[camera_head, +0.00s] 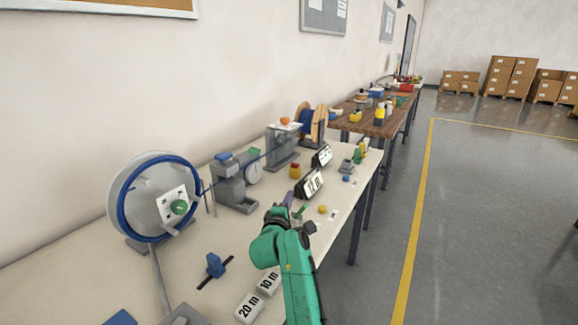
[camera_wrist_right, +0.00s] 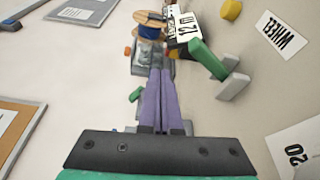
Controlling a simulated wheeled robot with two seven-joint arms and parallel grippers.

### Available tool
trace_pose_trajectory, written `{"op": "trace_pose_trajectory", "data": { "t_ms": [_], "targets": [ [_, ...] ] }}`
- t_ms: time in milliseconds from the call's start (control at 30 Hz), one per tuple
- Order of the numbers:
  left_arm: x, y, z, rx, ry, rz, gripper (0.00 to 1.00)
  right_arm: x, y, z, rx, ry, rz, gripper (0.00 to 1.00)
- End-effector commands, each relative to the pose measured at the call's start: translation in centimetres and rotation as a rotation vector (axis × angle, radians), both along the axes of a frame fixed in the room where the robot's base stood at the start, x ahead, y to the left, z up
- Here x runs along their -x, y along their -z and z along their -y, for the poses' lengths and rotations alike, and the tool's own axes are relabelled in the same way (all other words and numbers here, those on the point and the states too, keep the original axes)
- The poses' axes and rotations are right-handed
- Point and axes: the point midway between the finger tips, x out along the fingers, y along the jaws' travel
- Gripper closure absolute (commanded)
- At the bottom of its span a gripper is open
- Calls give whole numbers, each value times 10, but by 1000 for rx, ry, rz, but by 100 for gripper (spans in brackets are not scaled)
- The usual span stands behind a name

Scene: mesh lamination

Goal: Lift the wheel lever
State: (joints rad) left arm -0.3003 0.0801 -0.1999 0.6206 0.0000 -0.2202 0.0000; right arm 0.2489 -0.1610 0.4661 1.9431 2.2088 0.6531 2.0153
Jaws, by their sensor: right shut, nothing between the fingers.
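The wheel lever, a green handle on a light grey base, shows in the right wrist view (camera_wrist_right: 208,60) beside a white label (camera_wrist_right: 285,37) reading "WHEEL". In the head view its green handle (camera_head: 300,212) stands just right of my right gripper (camera_head: 288,197). My right gripper has purple fingers, which also show in the wrist view (camera_wrist_right: 160,75); they are shut and empty. The lever lies to the right of the fingers there, apart from them. The large wheel with a blue rim (camera_head: 113,205) stands at the left of the table. My left gripper is out of view.
A black display (camera_head: 311,184) stands just beyond the lever, with a yellow button (camera_head: 322,209) beside it. A grey machine (camera_head: 235,190) and a wooden spool (camera_head: 303,122) stand farther back. A blue slider (camera_head: 215,265) and "10 m" (camera_head: 268,281) and "20 m" (camera_head: 248,308) blocks are nearer.

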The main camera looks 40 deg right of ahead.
Motion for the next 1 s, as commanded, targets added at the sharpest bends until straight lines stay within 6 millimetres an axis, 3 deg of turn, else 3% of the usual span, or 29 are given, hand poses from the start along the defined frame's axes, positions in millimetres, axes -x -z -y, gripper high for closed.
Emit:
{"op": "trace_pose_trajectory", "data": {
  "t_ms": [100, 600, 767, 1000],
  "targets": [
    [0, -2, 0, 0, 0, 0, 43, 0, -33, 0, 0, 1, 6, 100],
    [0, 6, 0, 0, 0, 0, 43, 0, -151, 0, -1, 0, 7, 100],
    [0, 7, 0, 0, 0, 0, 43, 0, -169, 0, 0, 0, 2, 100],
    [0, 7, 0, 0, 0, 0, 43, 0, -171, 0, 0, 0, 0, 100]
  ]
}}
